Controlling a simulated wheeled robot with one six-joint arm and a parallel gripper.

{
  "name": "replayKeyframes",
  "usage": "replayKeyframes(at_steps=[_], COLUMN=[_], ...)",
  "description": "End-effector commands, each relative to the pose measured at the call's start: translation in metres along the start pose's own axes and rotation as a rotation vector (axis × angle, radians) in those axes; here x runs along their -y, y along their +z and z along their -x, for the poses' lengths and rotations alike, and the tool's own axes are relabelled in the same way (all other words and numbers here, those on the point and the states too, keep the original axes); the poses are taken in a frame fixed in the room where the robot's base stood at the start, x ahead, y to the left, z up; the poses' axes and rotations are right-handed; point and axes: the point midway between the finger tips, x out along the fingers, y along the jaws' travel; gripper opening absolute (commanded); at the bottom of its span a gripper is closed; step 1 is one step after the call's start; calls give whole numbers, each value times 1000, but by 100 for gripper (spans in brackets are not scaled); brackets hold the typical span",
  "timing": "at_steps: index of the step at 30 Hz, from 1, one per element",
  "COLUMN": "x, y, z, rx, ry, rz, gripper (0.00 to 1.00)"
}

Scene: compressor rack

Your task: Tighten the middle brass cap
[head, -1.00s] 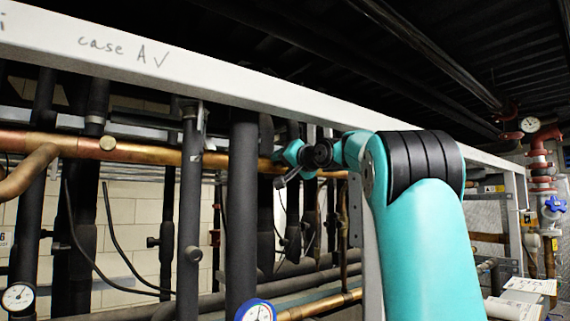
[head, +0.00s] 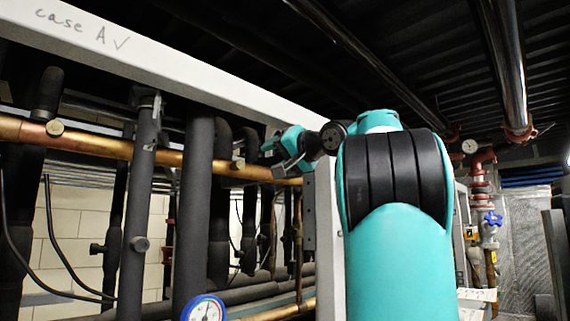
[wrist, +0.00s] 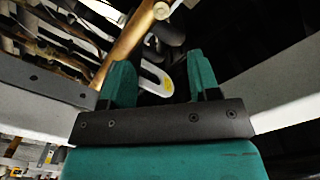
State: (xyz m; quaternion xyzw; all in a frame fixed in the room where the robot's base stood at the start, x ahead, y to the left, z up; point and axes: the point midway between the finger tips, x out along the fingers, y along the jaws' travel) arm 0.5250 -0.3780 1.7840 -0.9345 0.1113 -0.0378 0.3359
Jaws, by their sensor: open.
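A copper pipe (head: 100,143) runs across the rack below the white beam. A round brass cap (head: 55,127) sits on it at the left in the head view, and a second brass cap (head: 238,163) sits farther along, just left of my gripper (head: 274,148). In the wrist view a brass cap (wrist: 161,10) shows on the pipe (wrist: 130,40) at the top, beyond the fingertips. I cannot tell for certain which cap is the middle one. My gripper is open and empty, its two teal fingers apart (wrist: 162,72), and touches no cap.
The white beam (head: 170,70) runs above the pipe, close to my arm. Dark insulated vertical pipes (head: 195,220) stand around the copper pipe. A blue-rimmed gauge (head: 205,309) is low in front. Red valve piping (head: 483,180) stands at the far right.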

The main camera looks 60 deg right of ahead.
Motion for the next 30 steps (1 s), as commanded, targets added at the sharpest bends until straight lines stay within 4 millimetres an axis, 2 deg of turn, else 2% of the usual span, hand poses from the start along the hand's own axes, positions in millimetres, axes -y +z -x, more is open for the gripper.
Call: replayKeyframes(at_steps=[3,8,30], x=[-1,0,0], y=[-1,0,0], z=[16,25,26], rx=[-4,-1,0], ry=[1,0,-1], rz=[2,0,0], gripper=[56,56,56])
